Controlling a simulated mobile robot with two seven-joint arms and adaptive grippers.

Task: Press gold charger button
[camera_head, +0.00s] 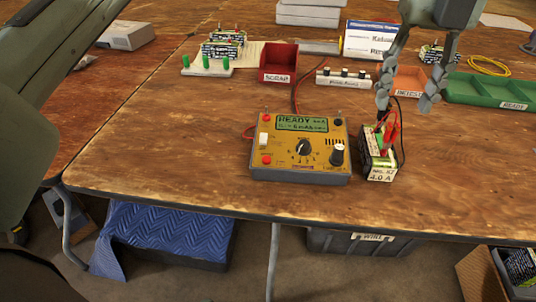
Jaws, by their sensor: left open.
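The gold charger (285,166) sits upright near the front edge of the table, in the middle of the view. Its green screen (302,124) reads READY, with a smaller line below. Its face has a white switch (264,140), a red button (266,160), a black dial (303,148) and a larger dark knob (337,155). My left gripper (409,108) points down, fingers apart and empty, to the right of the charger and above a black battery pack (379,166). It is clear of the charger. My right gripper is not in view.
The battery pack, with red and green clips and leads, stands close right of the charger. Behind are a red scrap bin (279,72), an orange bin (410,83), a green READY tray (490,92) and a white strip (343,78). The table left of the charger is clear.

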